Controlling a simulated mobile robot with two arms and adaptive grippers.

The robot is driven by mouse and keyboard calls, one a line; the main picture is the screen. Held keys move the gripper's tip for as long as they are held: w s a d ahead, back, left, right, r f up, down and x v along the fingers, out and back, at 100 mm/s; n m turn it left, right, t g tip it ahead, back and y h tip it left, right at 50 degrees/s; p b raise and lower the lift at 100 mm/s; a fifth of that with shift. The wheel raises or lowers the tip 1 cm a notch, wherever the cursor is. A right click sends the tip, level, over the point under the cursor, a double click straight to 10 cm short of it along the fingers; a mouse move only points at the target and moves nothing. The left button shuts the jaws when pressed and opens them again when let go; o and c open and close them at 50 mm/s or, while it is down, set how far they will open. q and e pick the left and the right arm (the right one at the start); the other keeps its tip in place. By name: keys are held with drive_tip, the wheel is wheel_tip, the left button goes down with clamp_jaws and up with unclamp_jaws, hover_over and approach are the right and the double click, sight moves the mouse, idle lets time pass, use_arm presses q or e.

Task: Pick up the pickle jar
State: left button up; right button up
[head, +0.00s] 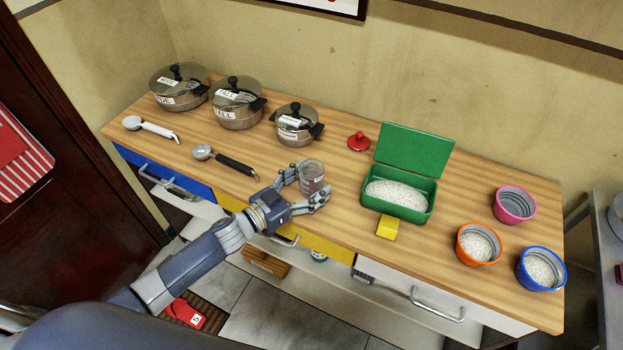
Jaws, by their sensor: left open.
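A clear, open-topped glass container (313,172) stands upright on the wooden counter, near its front edge. I cannot tell from its look whether it is the pickle jar; no label is readable. My left gripper (306,189) is open, with its fingers spread on either side of the glass's lower part. Whether the fingers touch it I cannot tell, and they hide part of its base. A small jar-like item (319,256) shows below the counter front, too small and partly hidden to identify. My right gripper is not in view.
A green box (399,205) with white grains and a raised lid stands right of the glass, a yellow block (388,228) before it. A red lid (359,141) lies behind. Lidded pots and two ladles are left; pink, orange and blue cups are right.

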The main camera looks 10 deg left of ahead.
use_arm(q)
drive_tip(key=shift+w+d+f, duration=0.1)
drive_tip(key=shift+w+d, duration=0.15)
drive_tip(key=shift+w, duration=0.05)
drive_tip(key=shift+c, duration=0.8)
drive_tip(key=c, duration=1.1)
drive_tip(key=shift+r, duration=1.55)
drive_tip(key=shift+s+d+r+b, duration=0.25)
drive_tip(key=shift+s+d+r, duration=0.25)
drive_tip(key=shift+s, duration=2.1)
drive_tip(key=shift+s+d+r+b, duration=0.25)
drive_tip(key=shift+s+d, duration=0.35)
drive_tip(key=shift+s, duration=2)
drive_tip(key=shift+s+d+r+b, duration=0.25)
drive_tip(key=shift+s+d+r, duration=0.25)
drive_tip(key=shift+s, duration=2.1)
